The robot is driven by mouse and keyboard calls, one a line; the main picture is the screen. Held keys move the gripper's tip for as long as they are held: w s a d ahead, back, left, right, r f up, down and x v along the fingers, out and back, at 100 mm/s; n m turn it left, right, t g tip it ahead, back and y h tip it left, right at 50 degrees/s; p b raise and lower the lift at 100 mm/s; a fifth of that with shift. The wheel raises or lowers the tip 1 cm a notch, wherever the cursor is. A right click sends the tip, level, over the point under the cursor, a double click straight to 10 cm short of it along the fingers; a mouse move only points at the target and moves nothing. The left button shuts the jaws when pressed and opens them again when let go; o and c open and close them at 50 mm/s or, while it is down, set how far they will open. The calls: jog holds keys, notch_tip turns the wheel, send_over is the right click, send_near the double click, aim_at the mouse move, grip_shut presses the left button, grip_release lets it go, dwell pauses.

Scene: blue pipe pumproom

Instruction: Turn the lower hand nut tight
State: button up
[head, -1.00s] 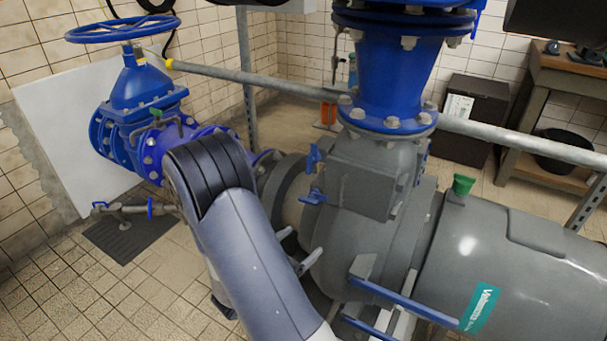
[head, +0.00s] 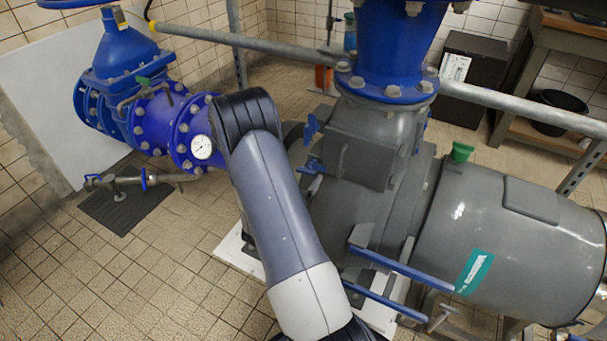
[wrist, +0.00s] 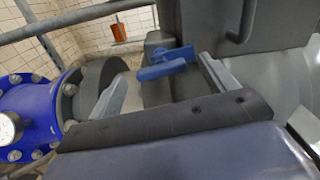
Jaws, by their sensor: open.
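The lower hand nut (head: 312,168) is a blue winged nut on the grey pump housing, partly hidden by my arm in the head view. The upper hand nut (head: 311,127) sits above it, its wings roughly upright. In the wrist view a blue hand nut (wrist: 165,68) shows between the fingertips of my gripper (wrist: 165,72). It appears to be the lower one, but I cannot be certain. My gripper is open, one finger on each side of the nut. I see no clear contact. My arm hides the gripper in the head view.
The grey pump housing (head: 360,160) stands close behind the nuts. Blue bars (head: 400,268) stick out at its lower right. A blue flanged pipe (head: 160,125) with a gauge (head: 202,147) lies left. The tiled floor (head: 150,275) is clear at lower left.

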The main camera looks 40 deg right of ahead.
aim_at(312, 168)
jog(key=shift+x, duration=1.05)
jog(key=c, duration=1)
jog(key=shift+f+m+b, duration=0.1)
jog(key=shift+m+b, duration=0.4)
jog(key=shift+b, duration=0.3)
jog(key=o, duration=1)
